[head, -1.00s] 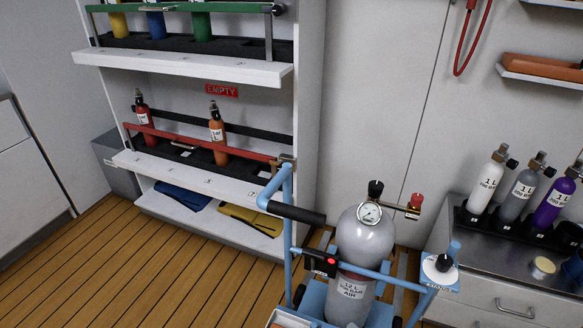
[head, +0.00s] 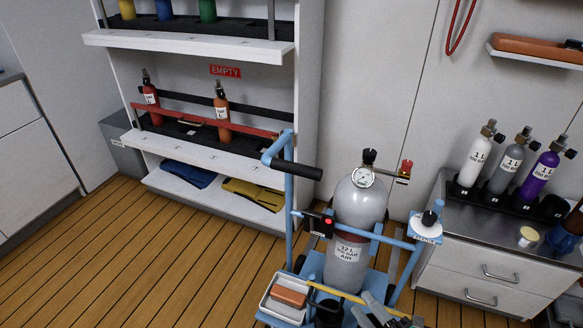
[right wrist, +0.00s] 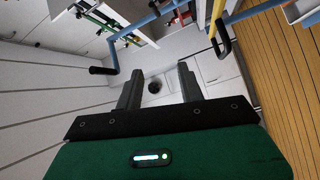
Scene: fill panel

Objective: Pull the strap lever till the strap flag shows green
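A large grey cylinder (head: 361,205) labelled 12 L AIR stands upright on a blue cart (head: 289,205). A black strap lever unit (head: 316,223) sits at the cylinder's left side on the cart's rail. The strap flag (head: 328,221) on it shows red. My right gripper (head: 364,307) is at the bottom edge of the head view, in front of and below the cylinder, apart from the lever. In the right wrist view its two fingers (right wrist: 160,88) stand apart with nothing between them. My left gripper is not in view.
The cart's black handle (head: 298,168) sticks out left of the cylinder. A white tray (head: 283,311) with an orange block sits low on the cart. A counter (head: 470,222) with small cylinders is at right, a shelf (head: 192,46) at left. The wooden floor is clear at left.

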